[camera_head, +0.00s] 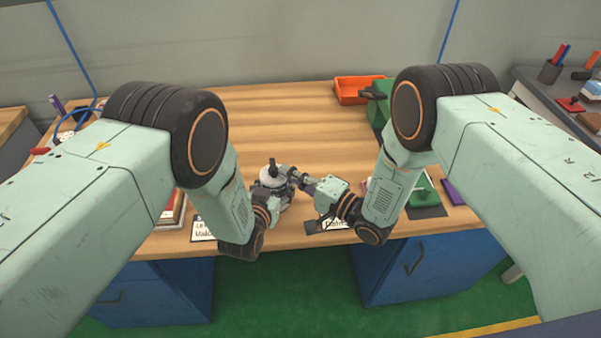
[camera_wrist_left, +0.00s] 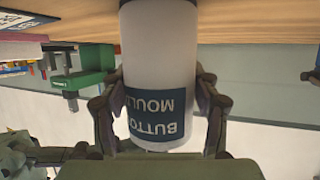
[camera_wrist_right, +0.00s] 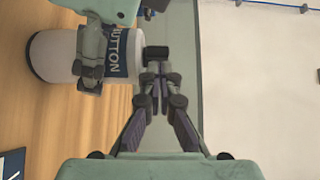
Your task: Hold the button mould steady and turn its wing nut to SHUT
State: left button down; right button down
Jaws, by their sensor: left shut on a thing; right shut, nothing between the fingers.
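The button mould (camera_head: 268,180) is a white cylinder with a dark blue label, standing upright near the table's front edge. In the left wrist view the mould (camera_wrist_left: 160,60) appears upside down, between the two fingers of my left gripper (camera_wrist_left: 160,112), which is shut on its body. In the right wrist view the mould (camera_wrist_right: 55,55) is at the left, partly behind the left gripper. Its black wing nut (camera_head: 272,162) is on top; the SHUT mark is not readable. My right gripper (camera_wrist_right: 156,78) is shut and empty, its fingertips close to the wing nut (camera_wrist_right: 157,52); contact is unclear.
An orange tray (camera_head: 358,90) and a green clamp-like tool (camera_head: 378,108) stand at the back right. A green item (camera_head: 424,192) and a purple block (camera_head: 452,192) lie at the right. Label cards (camera_head: 203,231) lie along the front edge. The table's middle (camera_head: 290,125) is clear.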

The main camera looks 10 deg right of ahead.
aim_at(272, 182)
jog(key=shift+s+a, duration=0.45)
jog(key=shift+a, duration=0.05)
dwell(0.9)
jog(key=shift+s+a, duration=0.3)
jog(key=shift+a, duration=0.15)
jog(key=shift+s+a, duration=0.2)
jog(key=shift+a, duration=1.05)
